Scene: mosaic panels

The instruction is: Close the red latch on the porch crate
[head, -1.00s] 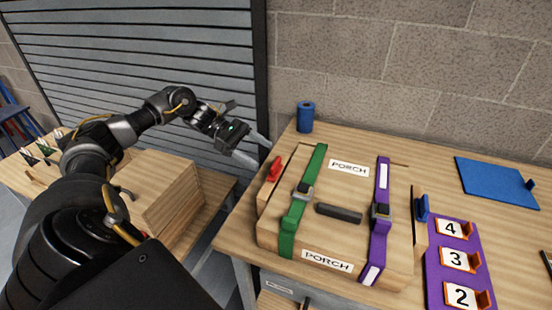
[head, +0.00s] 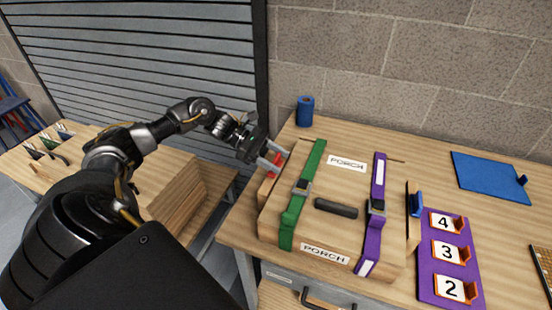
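The porch crate (head: 336,235) is a wooden box with two "PORCH" labels, a dark handle (head: 336,208), a green strap (head: 303,190) and a purple strap (head: 377,205). The red latch (head: 277,164) is on its left side, partly hidden by my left gripper (head: 275,158). The gripper's two pale fingers are apart, reaching from the left to the latch, with red showing between and beside them. I cannot tell whether they touch it. A blue latch (head: 416,205) is on the crate's right side. My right gripper is not in view.
A blue roll (head: 305,111) stands behind the crate. A purple board (head: 434,275) with numbered holders lies to its right, and a blue panel (head: 488,176) lies farther back. A brick wall closes the back.

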